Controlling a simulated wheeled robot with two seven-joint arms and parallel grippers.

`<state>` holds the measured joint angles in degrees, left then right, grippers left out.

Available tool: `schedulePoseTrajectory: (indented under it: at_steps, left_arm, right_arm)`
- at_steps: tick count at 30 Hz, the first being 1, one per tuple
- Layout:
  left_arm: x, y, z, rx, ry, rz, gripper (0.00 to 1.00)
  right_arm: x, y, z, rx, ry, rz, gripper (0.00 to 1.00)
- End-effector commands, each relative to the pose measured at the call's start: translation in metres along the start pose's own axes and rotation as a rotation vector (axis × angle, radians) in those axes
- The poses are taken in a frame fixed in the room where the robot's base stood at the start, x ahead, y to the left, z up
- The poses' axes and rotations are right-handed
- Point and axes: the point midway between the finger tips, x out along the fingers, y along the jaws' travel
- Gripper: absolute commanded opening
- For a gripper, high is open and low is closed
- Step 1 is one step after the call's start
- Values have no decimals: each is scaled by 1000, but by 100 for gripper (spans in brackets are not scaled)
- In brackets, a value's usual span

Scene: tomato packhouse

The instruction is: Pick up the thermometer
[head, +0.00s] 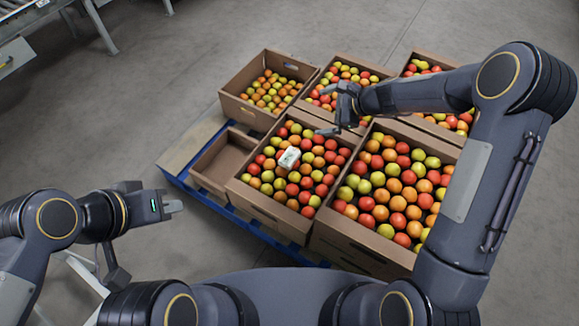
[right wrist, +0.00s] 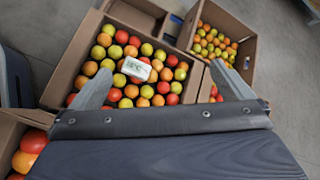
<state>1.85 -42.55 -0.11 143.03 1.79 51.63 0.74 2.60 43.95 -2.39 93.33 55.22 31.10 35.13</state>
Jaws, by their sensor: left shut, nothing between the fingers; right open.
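The thermometer (head: 289,158) is a small white box with a dark display. It lies on top of the tomatoes in the front middle cardboard crate (head: 273,219). It also shows in the right wrist view (right wrist: 136,69), between and beyond the fingertips. My right gripper (head: 329,112) is open and empty, above the far side of that crate and apart from the thermometer. It also shows in the right wrist view (right wrist: 160,78). My left gripper (head: 178,206) is shut and empty, left of the pallet and well away from the thermometer.
Several cardboard crates of red, orange and green tomatoes stand close together, including a right front crate (head: 345,249) and a back left crate (head: 245,110). A small empty box (head: 222,160) stands beside the thermometer's crate. A blue pallet (head: 258,232) lies beneath.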

Motion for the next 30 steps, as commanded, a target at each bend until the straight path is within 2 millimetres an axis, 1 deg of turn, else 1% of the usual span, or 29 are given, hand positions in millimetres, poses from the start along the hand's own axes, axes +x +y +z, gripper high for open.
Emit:
schedulePoseTrajectory:
  at_steps: [1, 2, 3, 5, 6, 9, 12, 15, 23, 30]
  left_arm:
    - [18, -8, 9, 0, 0, 0, 0]
    - [23, -11, 12, 0, 0, 0, 0]
    - [29, -14, 15, 0, 0, 0, 0]
    - [38, -17, 19, 0, 0, 0, 0]
    - [42, -19, 21, 0, 0, 0, 0]
    - [50, -23, 25, 0, 0, 0, 0]
    - [53, -24, 27, 0, 0, 0, 0]
    - [54, -25, 28, 0, 0, 0, 0]
    - [61, -28, 31, 0, 0, 0, 0]
    - [72, -33, 36, 0, 0, 0, 0]
  right_arm:
    - [47, 15, -30, 91, 4, 12, 100]
    - [67, 20, -41, 144, 7, 12, 100]
    - [93, 28, -57, 213, 13, 13, 100]
    - [128, 40, -78, 310, 22, 13, 100]
    - [149, 49, -90, 368, 30, 13, 100]
    - [187, 68, -113, 479, 46, 14, 100]
    - [207, 80, -125, 543, 56, 13, 100]
    - [217, 84, -129, 570, 60, 13, 100]
    - [246, 86, -130, 571, 62, 14, 100]
    - [281, 85, -130, 568, 62, 15, 100]
